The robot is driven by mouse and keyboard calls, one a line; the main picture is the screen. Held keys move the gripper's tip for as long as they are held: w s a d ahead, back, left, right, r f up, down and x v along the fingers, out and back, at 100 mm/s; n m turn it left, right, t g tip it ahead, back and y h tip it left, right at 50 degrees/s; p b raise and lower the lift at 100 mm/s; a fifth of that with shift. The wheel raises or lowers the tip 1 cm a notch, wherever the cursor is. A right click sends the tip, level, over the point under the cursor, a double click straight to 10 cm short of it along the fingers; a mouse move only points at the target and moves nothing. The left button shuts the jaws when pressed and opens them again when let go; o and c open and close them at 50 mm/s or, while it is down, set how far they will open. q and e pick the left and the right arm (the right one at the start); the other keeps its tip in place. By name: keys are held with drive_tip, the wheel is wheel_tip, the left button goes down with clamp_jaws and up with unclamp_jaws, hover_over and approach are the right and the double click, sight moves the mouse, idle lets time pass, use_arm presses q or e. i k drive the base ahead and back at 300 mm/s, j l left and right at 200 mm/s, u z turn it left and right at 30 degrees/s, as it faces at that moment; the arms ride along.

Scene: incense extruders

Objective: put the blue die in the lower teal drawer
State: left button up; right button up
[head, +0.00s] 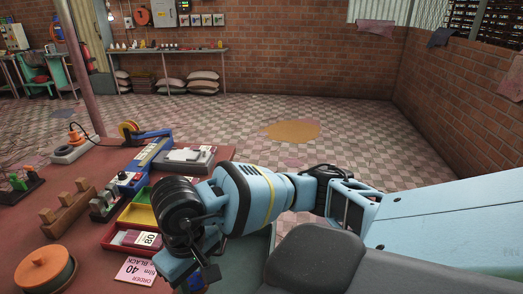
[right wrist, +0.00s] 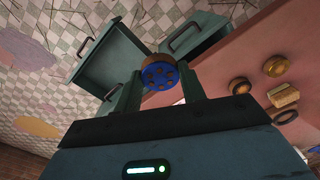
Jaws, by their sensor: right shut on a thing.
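The blue die (right wrist: 160,75), a round piece with a holed blue face and a brass-coloured side, is between the fingertips of my right gripper (right wrist: 158,85) in the right wrist view. The gripper is shut on it. Beyond it is an open teal drawer (right wrist: 112,62) with a dark handle, its inside looking empty. A second teal drawer front (right wrist: 200,36) with a handle is beside it; I cannot tell surely which is lower. The die appears apart from both. In the head view my right gripper (head: 198,272) hangs by the table's front edge, partly hidden by its wrist. My left gripper is out of view.
Brass pieces (right wrist: 275,66) lie on the red table in the right wrist view. In the head view the table (head: 90,225) holds a red tray (head: 112,240), an order card (head: 138,270), an orange-lidded round container (head: 45,268) and wooden blocks. Checkered floor lies beyond.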

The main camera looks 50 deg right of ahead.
sight(253, 248)
drive_tip(key=l+z, duration=0.15)
drive_tip(key=z, duration=0.15)
drive_tip(key=i+l, duration=0.1)
drive_tip(key=l, duration=0.7)
drive_tip(key=i+l, duration=0.15)
drive_tip(key=l, duration=0.25)
drive_tip(key=i+l, duration=0.1)
drive_tip(key=l, duration=0.3)
